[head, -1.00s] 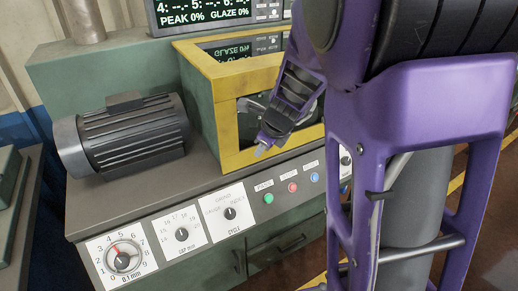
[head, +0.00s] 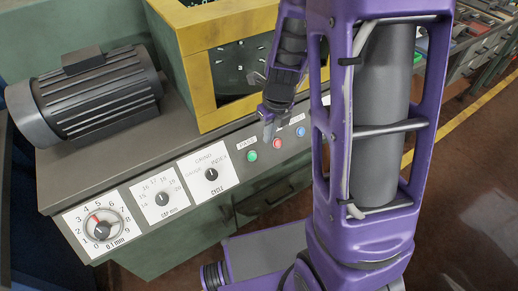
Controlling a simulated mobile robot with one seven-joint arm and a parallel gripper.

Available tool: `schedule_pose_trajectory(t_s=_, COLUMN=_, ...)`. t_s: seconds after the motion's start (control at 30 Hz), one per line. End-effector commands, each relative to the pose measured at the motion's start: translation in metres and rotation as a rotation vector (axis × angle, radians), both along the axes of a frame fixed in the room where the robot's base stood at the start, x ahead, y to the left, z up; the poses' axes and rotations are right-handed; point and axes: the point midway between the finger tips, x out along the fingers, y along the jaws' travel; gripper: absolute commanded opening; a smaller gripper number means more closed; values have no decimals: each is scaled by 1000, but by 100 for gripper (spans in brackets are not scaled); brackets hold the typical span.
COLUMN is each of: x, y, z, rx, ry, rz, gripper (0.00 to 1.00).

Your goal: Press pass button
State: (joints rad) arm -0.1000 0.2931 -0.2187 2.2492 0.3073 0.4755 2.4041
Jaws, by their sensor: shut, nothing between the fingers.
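The green button (head: 252,156) sits on the sloped front panel (head: 136,205), under a small label that appears to read PASS. To its right are a red button (head: 277,144) and a blue button (head: 301,131), each with its own small label. My gripper (head: 267,140) is shut and empty. It points down at the panel's top edge, between the green and red buttons in the picture and close above them. I cannot tell whether it touches the panel. The green button is in plain view.
A round dial (head: 102,229) and two knob plates, LBP mm (head: 162,198) and CYCLE (head: 211,174), line the panel's left. A finned motor (head: 90,98) and a yellow-framed enclosure (head: 206,60) stand behind. Drawers lie below.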

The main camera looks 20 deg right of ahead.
Motion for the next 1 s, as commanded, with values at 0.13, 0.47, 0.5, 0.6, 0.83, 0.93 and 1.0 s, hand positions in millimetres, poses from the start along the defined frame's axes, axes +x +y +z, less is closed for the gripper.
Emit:
schedule_pose_trajectory(t_s=0.13, x=1, y=0, z=-10, rx=0, ry=1, rz=-1, gripper=0)
schedule_pose_trajectory(t_s=0.47, x=11, y=4, z=-75, rx=1, ry=4, rz=-1, gripper=0)
schedule_pose_trajectory(t_s=0.5, x=12, y=4, z=-83, rx=1, ry=3, rz=-2, gripper=0)
schedule_pose_trajectory(t_s=0.6, x=15, y=5, z=-102, rx=1, ry=3, rz=-2, gripper=0)
schedule_pose_trajectory(t_s=0.83, x=40, y=15, z=-117, rx=-1, ry=-1, rz=2, gripper=0)
schedule_pose_trajectory(t_s=0.93, x=45, y=17, z=-121, rx=-1, ry=-1, rz=2, gripper=0)
schedule_pose_trajectory(t_s=1.0, x=46, y=18, z=-121, rx=0, ry=-2, rz=1, gripper=0)
